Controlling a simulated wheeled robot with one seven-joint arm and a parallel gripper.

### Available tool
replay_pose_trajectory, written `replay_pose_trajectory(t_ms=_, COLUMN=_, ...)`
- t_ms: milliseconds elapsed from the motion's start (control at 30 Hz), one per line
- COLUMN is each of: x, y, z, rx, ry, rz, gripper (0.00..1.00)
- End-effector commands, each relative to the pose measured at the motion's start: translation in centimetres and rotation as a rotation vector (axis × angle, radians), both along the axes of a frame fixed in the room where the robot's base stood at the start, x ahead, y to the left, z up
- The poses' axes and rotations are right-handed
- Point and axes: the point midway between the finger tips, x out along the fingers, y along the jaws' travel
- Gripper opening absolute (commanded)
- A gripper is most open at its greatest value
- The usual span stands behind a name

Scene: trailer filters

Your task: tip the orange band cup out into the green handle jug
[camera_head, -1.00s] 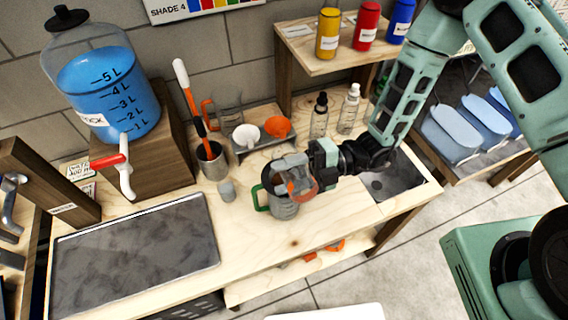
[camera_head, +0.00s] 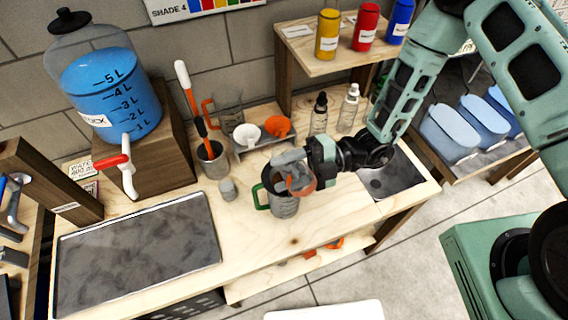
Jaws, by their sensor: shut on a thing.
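The green handle jug (camera_head: 284,206) stands upright on the wooden bench, its green handle on its left side. My gripper (camera_head: 290,164) is just above the jug, shut on the orange band cup (camera_head: 301,183). The cup is clear with an orange band and is tilted over the jug's mouth. The gripper hides part of the cup and of the jug's rim. I cannot tell how much is in the cup, but the inside of the jug looks dark.
An orange handle jug (camera_head: 229,113), a small rack with white (camera_head: 247,134) and orange funnels (camera_head: 278,127), and dropper bottles (camera_head: 319,114) stand behind. A sink (camera_head: 393,182) lies right. The bench front is clear.

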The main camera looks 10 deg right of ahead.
Motion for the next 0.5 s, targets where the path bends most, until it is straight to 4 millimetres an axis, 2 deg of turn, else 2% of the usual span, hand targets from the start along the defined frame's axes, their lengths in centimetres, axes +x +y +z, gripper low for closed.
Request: replay_pose_trajectory(t_ms=500, x=0.33, y=0.07, z=0.36, rx=-0.013, ry=0.056, rz=0.0, gripper=0.21)
